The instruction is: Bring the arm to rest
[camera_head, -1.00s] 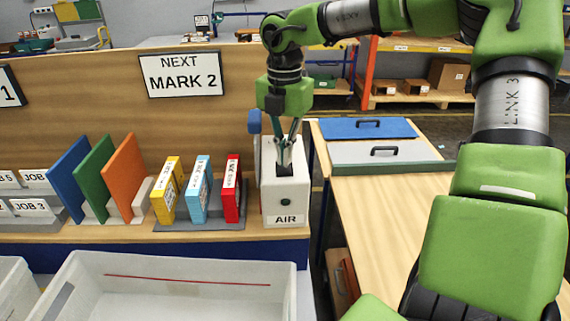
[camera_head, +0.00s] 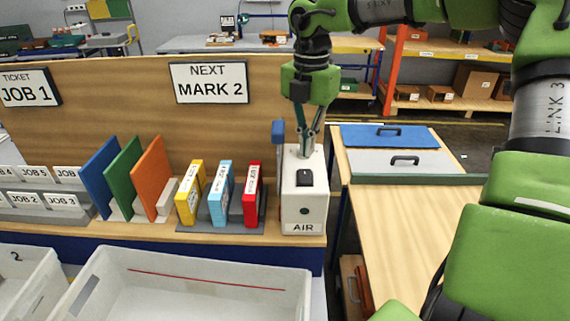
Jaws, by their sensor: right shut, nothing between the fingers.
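My right gripper (camera_head: 305,151) hangs fingers down over the white AIR box (camera_head: 303,205). Its fingers are shut with nothing between them, and the tips are a little above and behind the black switch (camera_head: 304,178) on the box. My right arm reaches in from the right side, with its green and silver links filling that edge. The AIR box stands at the right end of the wooden bench and has a small dark round spot on its front. My left gripper is not in view.
Yellow, blue and red boxes (camera_head: 251,194) stand left of the AIR box, beside coloured upright panels (camera_head: 152,178). A blue piece (camera_head: 278,132) stands behind the AIR box. A white bin (camera_head: 195,290) is in front. The wooden table (camera_head: 420,230) at right has bare room.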

